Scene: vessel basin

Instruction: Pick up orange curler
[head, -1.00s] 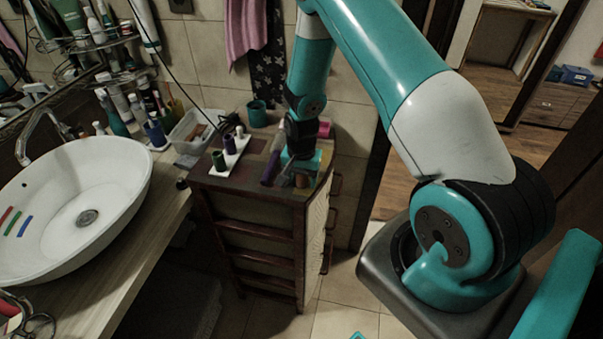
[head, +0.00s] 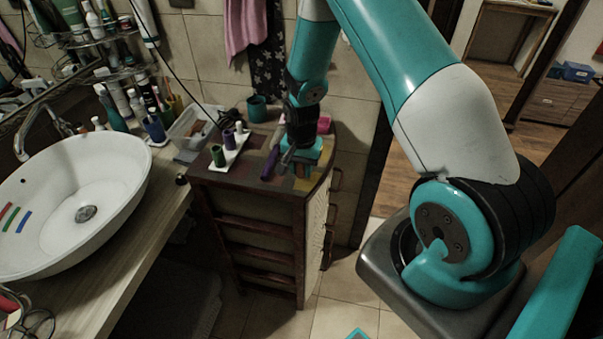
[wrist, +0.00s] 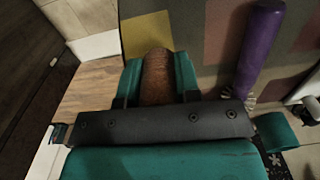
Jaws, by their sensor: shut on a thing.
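My gripper (head: 302,166) is over the right part of the cabinet top (head: 235,178). In the wrist view its teal fingers (wrist: 157,70) are closed on the sides of the orange curler (wrist: 157,80), which looks brownish-orange in the dim light. The curler's near end is hidden behind the dark gripper bar. In the head view the gripper mostly hides the curler, and I cannot tell how far it is above the top.
A purple-handled brush (wrist: 260,50) lies close by the gripper. A white tray (head: 232,156) holds green and purple curlers. A teal cup (head: 257,108) and pink object (head: 324,124) stand behind. The basin (head: 120,170) is left.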

